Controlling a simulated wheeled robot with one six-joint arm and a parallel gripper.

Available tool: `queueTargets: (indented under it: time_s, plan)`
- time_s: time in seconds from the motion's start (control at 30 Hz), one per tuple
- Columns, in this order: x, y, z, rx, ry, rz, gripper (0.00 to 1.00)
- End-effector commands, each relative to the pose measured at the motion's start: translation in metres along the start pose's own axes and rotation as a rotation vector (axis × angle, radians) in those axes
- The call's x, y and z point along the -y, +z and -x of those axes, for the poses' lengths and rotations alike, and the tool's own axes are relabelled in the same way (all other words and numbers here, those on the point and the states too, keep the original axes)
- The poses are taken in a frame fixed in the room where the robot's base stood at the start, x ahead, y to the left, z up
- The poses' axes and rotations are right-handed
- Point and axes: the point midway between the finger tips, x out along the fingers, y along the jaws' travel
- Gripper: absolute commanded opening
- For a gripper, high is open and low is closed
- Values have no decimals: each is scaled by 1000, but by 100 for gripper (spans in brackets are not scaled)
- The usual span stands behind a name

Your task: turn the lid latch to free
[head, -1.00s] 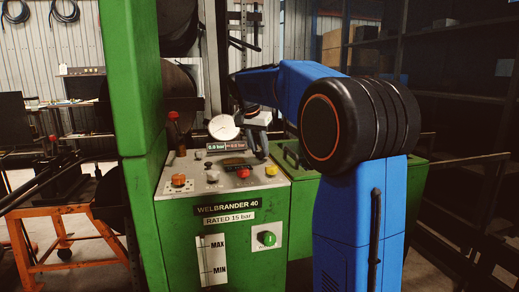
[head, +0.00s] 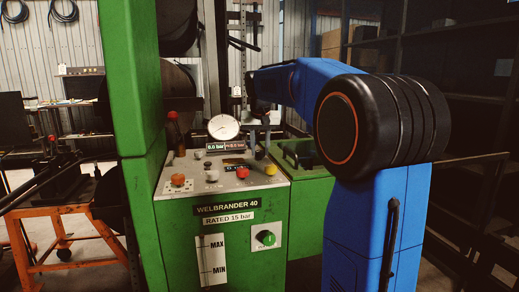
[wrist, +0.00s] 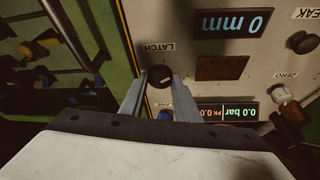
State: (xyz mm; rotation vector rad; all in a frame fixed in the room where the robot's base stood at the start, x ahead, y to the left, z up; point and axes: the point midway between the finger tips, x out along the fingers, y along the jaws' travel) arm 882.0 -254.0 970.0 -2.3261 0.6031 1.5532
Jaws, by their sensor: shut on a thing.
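The lid latch is a dark round knob (wrist: 160,78) beside the upside-down LATCH label in the wrist view. My gripper (wrist: 159,82) has its two grey fingers closed on opposite sides of this knob. How far the knob is turned is hard to read in the shadow. In the head view my blue arm reaches over the back right of the green machine's control panel (head: 205,182). There the latch and the fingertips are too small and dark to make out.
A round gauge (head: 223,127) stands behind the panel. A red-topped lever (head: 173,120) is at its left. A bar display (wrist: 224,110) reads 0.0 and a mm display (wrist: 232,23) reads 0. A blue knob (wrist: 165,116) and a pale ZERO knob (wrist: 278,94) are close to the fingers.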

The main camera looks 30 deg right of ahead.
Motion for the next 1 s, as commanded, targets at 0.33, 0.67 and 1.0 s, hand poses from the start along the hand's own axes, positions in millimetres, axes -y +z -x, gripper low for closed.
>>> queueTargets:
  time_s: [0.33, 0.67, 1.0]
  plan:
    - [-4, 0, 0, 0, -126, 300, 7]
    - [-6, -2, -2, 2, -245, 587, 7]
    - [-7, -3, -2, 2, -341, 822, 7]
